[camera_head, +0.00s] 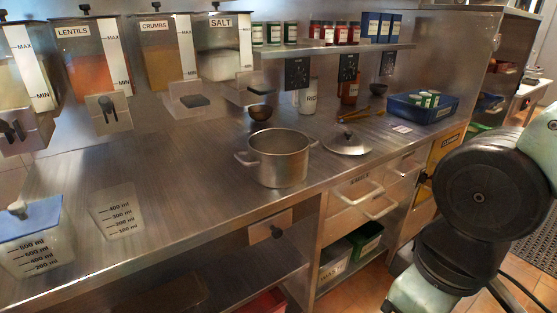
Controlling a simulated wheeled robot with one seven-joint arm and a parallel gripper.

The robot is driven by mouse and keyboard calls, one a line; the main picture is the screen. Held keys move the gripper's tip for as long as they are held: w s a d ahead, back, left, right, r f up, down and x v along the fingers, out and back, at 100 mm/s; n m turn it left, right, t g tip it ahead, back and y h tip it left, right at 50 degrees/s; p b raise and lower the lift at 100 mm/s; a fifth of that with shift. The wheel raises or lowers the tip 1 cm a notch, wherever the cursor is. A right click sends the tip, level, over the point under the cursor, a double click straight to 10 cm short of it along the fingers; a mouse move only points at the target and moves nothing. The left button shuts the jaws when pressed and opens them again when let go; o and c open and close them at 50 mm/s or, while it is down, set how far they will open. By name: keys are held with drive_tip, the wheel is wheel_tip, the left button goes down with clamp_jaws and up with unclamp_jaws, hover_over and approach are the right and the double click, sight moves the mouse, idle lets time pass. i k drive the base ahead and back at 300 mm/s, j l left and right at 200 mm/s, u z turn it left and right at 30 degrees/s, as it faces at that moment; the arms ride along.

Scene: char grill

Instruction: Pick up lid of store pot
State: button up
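A steel pot (279,158) with two side handles stands upright and uncovered on the metal counter. Its round metal lid (346,141), with a dark knob on top, lies on the counter just right of the pot, apart from it. My arm shows large at the right edge, in front of the counter. My gripper is not in view.
The steel counter (185,205) is clear left of the pot. Measuring jugs (118,214) stand at the left. Dispensers and a spice shelf (335,50) line the wall. Drawers (357,188) are below.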

sight(348, 144)
drive_tip(key=u, duration=0.75)
drive_tip(key=i+l+u, duration=0.15)
drive_tip(key=l+u, duration=0.3)
drive_tip(key=i+l+u, duration=0.1)
drive_tip(key=l+u, duration=0.8)
drive_tip(key=l, duration=0.2)
